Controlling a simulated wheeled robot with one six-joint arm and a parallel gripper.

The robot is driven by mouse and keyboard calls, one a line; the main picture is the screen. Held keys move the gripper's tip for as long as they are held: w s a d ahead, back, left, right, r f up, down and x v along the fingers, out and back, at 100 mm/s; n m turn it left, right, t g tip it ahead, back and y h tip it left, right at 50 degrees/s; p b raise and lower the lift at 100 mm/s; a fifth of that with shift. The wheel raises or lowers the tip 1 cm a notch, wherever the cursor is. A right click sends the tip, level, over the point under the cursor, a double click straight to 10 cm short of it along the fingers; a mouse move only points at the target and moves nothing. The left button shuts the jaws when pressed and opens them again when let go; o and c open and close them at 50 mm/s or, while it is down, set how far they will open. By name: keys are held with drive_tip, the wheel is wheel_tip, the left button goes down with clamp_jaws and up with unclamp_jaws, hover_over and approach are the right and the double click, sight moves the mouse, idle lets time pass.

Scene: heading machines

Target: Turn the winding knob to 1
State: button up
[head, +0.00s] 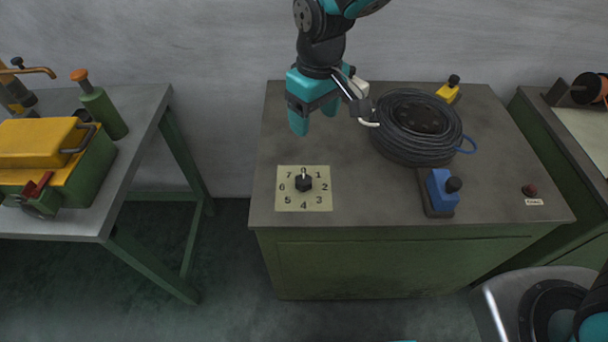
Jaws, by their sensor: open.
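The winding knob (304,184) is a small black knob with a pale pointer. It sits in the middle of a cream dial plate (318,202) on the left front of the green cabinet's grey top. The plate carries numbers from 0 at the back, with 1 at its upper right. The pointer appears to point to the back, at 0. My gripper (314,118) is teal, points downward and is open and empty. It hangs above the cabinet top, behind the dial in the picture and apart from the knob.
A black cable coil (418,128) lies right of my gripper. A bench (148,115) with a green and yellow machine (50,160) stands left, across a gap.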

sight(304, 180)
drive_tip(key=shift+h, duration=0.3)
drive_tip(key=f+p, duration=0.1)
drive_tip(key=f, duration=0.6)
drive_tip(key=w+a+f+p, duration=0.1)
drive_tip(key=f+p, duration=0.1)
drive_tip(key=f, duration=0.4)
drive_tip(key=a+f+p, duration=0.1)
drive_tip(key=f, duration=0.6)
drive_tip(key=shift+w+f+p, duration=0.2)
drive_tip(key=shift+f+p, duration=0.1)
drive_tip(key=shift+f, duration=0.05)
drive_tip(key=c, duration=0.9)
